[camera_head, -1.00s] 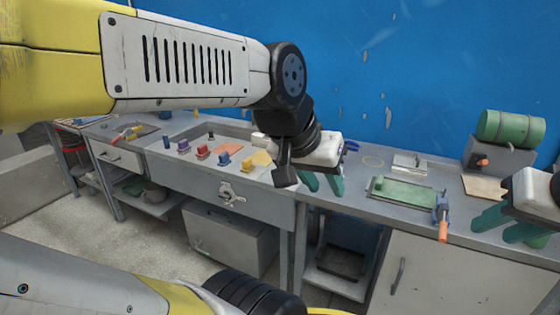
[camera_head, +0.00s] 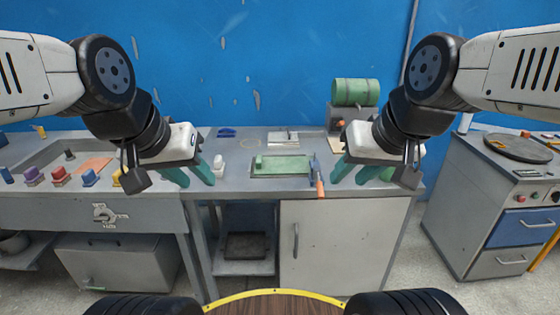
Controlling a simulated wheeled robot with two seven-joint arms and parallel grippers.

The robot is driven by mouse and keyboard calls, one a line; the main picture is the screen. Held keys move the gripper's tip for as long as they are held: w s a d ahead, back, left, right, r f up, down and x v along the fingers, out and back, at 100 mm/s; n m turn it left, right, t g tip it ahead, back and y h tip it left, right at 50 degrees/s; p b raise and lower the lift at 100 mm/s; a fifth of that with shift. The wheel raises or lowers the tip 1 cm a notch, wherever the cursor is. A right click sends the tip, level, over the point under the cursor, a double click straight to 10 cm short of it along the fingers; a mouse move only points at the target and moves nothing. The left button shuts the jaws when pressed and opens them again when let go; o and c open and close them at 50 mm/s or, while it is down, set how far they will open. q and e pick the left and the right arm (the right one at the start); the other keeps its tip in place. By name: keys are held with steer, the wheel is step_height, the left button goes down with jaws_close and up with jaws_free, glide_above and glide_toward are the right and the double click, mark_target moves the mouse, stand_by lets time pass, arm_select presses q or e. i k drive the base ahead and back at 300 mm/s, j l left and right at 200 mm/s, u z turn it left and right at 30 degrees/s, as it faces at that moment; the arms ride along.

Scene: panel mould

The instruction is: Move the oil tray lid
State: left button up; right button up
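A flat green panel (camera_head: 284,165) lies on a dark shallow tray (camera_head: 255,174) in the middle of the grey bench; it may be the oil tray lid, but I cannot tell for sure. My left gripper (camera_head: 192,175) hangs over the bench to the left of the tray, its green fingers apart and empty. My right gripper (camera_head: 354,171) hangs to the right of the tray, also with fingers apart and empty. Neither touches the panel.
An orange-handled clamp (camera_head: 318,183) sits at the tray's right end. A small white object (camera_head: 218,166) stands left of it. A round dark plate (camera_head: 517,147) lies on the right cabinet. Coloured blocks (camera_head: 60,175) stand at left.

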mark_target(283, 133)
steer(key=i+j, duration=0.15)
steer(key=i, duration=0.55)
steer(key=i+j, duration=0.15)
steer(key=i, duration=0.5)
